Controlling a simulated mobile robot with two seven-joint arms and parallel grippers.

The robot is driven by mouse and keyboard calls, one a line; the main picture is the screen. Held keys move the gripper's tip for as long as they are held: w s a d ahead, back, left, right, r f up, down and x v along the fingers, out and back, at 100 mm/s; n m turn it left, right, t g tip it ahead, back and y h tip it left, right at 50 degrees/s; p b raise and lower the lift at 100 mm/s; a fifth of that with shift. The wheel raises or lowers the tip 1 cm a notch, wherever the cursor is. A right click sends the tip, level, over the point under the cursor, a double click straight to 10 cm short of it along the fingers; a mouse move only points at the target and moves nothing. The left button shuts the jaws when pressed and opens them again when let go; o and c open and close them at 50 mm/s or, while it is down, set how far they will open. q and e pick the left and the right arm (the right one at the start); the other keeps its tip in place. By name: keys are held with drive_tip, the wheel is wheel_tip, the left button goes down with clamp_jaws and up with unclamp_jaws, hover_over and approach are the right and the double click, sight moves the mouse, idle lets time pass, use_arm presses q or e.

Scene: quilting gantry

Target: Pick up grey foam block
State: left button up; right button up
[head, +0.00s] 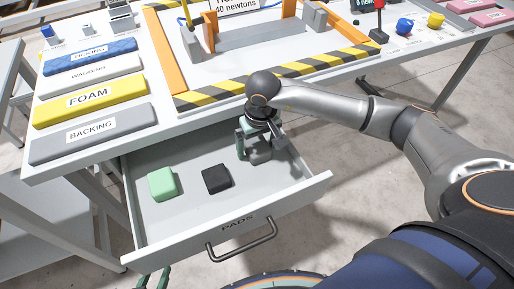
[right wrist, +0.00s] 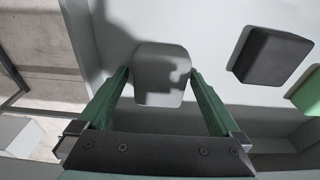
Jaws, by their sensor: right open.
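The grey foam block (right wrist: 163,72) is a pale grey, rounded block on the floor of the open drawer. In the right wrist view it sits between the two green fingers of my right gripper (right wrist: 160,78), with the fingers' shadow across it. The fingers are apart, one on each side; I cannot tell whether they touch it. In the head view my right gripper (head: 257,143) points down into the drawer's back right part and partly hides the block (head: 260,157). Green tips of my left gripper (head: 152,279) show at the bottom edge, cut off.
The drawer (head: 165,236) also holds a green block (head: 162,184) and a black block (head: 216,179), left of my right gripper.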

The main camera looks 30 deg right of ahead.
sight(256, 143)
drive_tip(key=c, duration=1.2)
drive_tip(key=shift+r, duration=0.15)
drive_tip(key=shift+c, duration=0.2)
drive_tip(key=shift+r, duration=0.3)
wheel_tip(256, 143, up, 3)
drive_tip(key=shift+f, duration=0.1)
drive_tip(key=s+a+r, duration=0.2)
drive_tip(key=s+r, duration=0.7)
drive_tip(key=s, duration=0.4)
drive_tip(key=shift+s+a+r, duration=0.2)
drive_tip(key=shift+s+a, duration=0.05)
drive_tip(key=shift+s, duration=0.15)
